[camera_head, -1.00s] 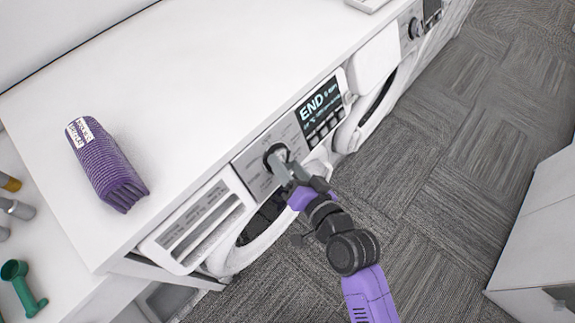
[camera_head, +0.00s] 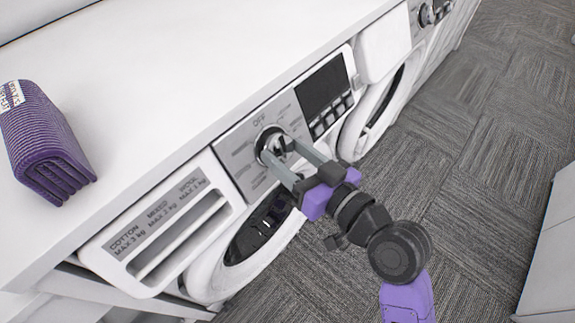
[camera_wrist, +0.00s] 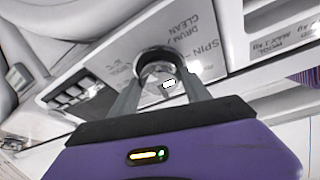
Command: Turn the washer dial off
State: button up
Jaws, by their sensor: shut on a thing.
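The washer dial (camera_head: 272,143) is a round silver knob with a dark ring on the panel of the nearer washer. The word OFF is printed above it. My gripper (camera_head: 284,156) reaches it from the lower right, with its two grey fingers closed around the knob's grip. In the wrist view the dial (camera_wrist: 156,62) sits between the fingertips (camera_wrist: 165,82), partly hidden by them. The washer display (camera_head: 325,87), right of the dial, is dark.
A folded purple towel (camera_head: 43,140) lies on the white countertop (camera_head: 180,75). The detergent drawer (camera_head: 165,225) is left of the dial and the round door (camera_head: 255,235) below it. A second machine's dial (camera_head: 426,15) is farther right. Open carpet floor (camera_head: 480,150) lies to the right.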

jog(key=shift+f+n+y+b, duration=0.1)
jog(key=shift+n+y+b, duration=0.3)
jog(key=shift+n+b, duration=0.6)
jog(key=o, duration=1.4)
jog(key=shift+d, duration=0.1)
jog(key=v, duration=0.4)
jog(key=b+v, duration=0.1)
jog(key=v, duration=0.2)
jog(key=shift+s+d+r, duration=0.2)
jog(key=shift+d+r, duration=0.05)
jog(key=shift+d, duration=0.1)
